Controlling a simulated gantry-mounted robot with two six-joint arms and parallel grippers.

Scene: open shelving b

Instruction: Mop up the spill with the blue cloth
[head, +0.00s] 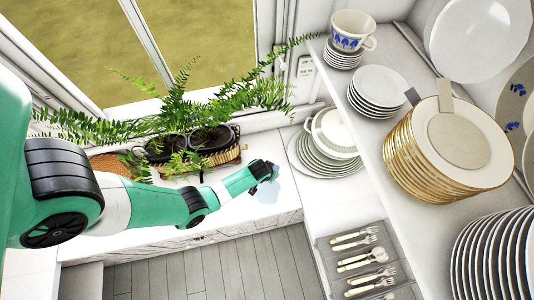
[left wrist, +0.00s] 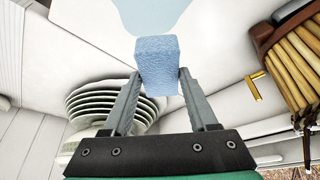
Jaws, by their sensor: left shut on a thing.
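The blue cloth (left wrist: 157,62) is a small, textured light-blue block in the left wrist view. My left gripper (left wrist: 160,80) is shut on it, with a fingertip against each side. The spill (left wrist: 150,12) is a pale blue patch on the white counter at the top of that view, just beyond the cloth. In the head view my left gripper (head: 265,171) is over the counter by the window, and a pale blue patch (head: 267,194) shows just below it. Whether the cloth touches the counter is unclear. My right gripper is not in view.
Ferns in dark pots (head: 212,138) stand in a basket behind the gripper. A plate stack (head: 325,160) with a white pot is to its right. A cutlery tray (head: 365,262) and a shelf of plates and a cup (head: 352,29) are farther right.

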